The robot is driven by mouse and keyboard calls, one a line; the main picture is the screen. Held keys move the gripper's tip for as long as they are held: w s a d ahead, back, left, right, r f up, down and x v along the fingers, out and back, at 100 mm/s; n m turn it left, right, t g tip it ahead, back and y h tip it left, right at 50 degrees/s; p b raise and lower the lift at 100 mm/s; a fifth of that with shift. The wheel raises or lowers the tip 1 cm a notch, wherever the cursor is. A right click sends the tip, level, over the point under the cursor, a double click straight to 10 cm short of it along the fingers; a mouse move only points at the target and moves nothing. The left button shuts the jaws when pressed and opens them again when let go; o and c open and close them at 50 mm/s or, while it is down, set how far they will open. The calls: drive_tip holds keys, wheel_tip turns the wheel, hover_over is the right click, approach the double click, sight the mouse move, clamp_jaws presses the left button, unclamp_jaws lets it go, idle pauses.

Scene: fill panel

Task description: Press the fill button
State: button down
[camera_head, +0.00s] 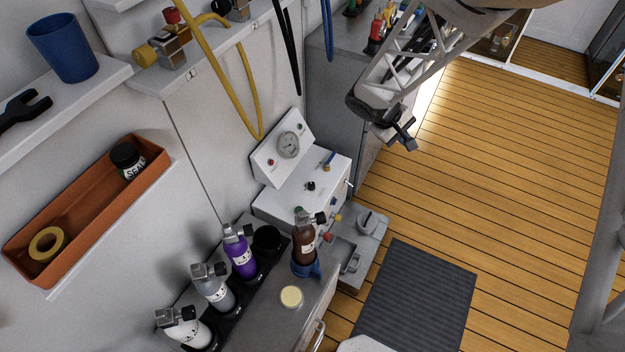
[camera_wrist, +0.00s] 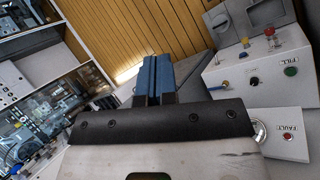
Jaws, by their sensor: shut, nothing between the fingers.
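The fill panel is a white box (camera_head: 277,205) with a sloped gauge face in the head view. The green button (camera_wrist: 290,71), labelled FILL, is at the right of the wrist view, beside a black knob (camera_wrist: 253,81). In the head view the green button (camera_head: 298,209) shows small, just behind the brown bottle's top. My gripper (camera_head: 408,141) is up and to the right of the panel, well apart from it. Its blue fingers (camera_wrist: 154,76) are shut together and empty in the wrist view. They are clear of the button.
A brown bottle (camera_head: 304,245) stands upright in a blue holder in front of the panel. A purple bottle (camera_head: 240,255) and others stand in a black rack. A yellow hose (camera_head: 228,85) hangs behind. A red button (camera_wrist: 289,136) is labelled FAULT. The wooden floor (camera_head: 500,170) is open.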

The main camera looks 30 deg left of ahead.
drive_tip(key=a+f+n+t, duration=0.2)
drive_tip(key=a+f+n, duration=0.3)
drive_tip(key=a+f, duration=1.05)
drive_tip(key=n+t+y, duration=0.2)
drive_tip(key=n, duration=0.4)
hover_over(299, 210)
wheel_tip(299, 210, down, 18)
drive_tip(key=shift+f, duration=0.15)
drive_tip(key=shift+f, duration=4.2)
